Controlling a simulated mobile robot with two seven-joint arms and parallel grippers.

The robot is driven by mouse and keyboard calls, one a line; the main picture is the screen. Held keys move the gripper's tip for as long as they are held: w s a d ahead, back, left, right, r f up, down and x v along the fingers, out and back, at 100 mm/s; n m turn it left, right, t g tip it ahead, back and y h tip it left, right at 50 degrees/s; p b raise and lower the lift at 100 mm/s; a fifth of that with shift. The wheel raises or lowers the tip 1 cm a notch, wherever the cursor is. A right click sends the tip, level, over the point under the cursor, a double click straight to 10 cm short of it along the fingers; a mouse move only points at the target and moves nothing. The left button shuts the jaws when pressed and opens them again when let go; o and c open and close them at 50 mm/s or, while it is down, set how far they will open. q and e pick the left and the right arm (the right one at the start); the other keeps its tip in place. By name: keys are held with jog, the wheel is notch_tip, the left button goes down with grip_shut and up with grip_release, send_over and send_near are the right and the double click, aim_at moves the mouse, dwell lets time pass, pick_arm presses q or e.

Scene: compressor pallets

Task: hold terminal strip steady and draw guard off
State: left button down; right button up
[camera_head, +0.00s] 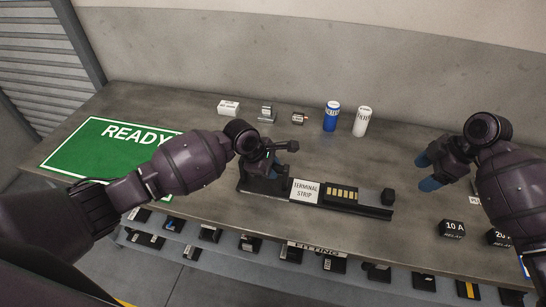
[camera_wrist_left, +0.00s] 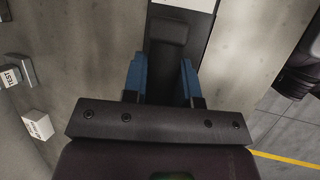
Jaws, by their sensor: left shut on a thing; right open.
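The terminal strip (camera_head: 306,191) is a long black bar with a white label and a row of yellowish contacts. It lies across the middle of the table. My left gripper (camera_head: 277,171) is at the strip's left end. In the left wrist view its blue fingers (camera_wrist_left: 162,80) are on both sides of the strip's black end (camera_wrist_left: 168,55), shut on it. My right gripper (camera_head: 428,174) is open and empty, above the table to the right of the strip.
A green READY mat (camera_head: 85,151) lies at the left. A white box (camera_head: 228,107), small metal parts, a blue can (camera_head: 331,116) and a white can (camera_head: 362,121) stand behind the strip. Relay blocks (camera_head: 453,229) sit at front right. Several black parts line the lower front shelf.

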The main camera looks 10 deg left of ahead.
pick_arm(q)
jog(key=shift+s+a+f, duration=0.15)
jog(key=shift+a+f, duration=0.15)
jog(key=shift+f, duration=0.05)
jog(key=c, duration=0.9)
grip_release()
jog(key=shift+c, duration=0.2)
jog(key=shift+o, duration=0.6)
jog(key=shift+r, duration=0.1)
jog(key=shift+d+r, duration=0.1)
jog(key=shift+d, duration=0.05)
jog(key=v, duration=1.2)
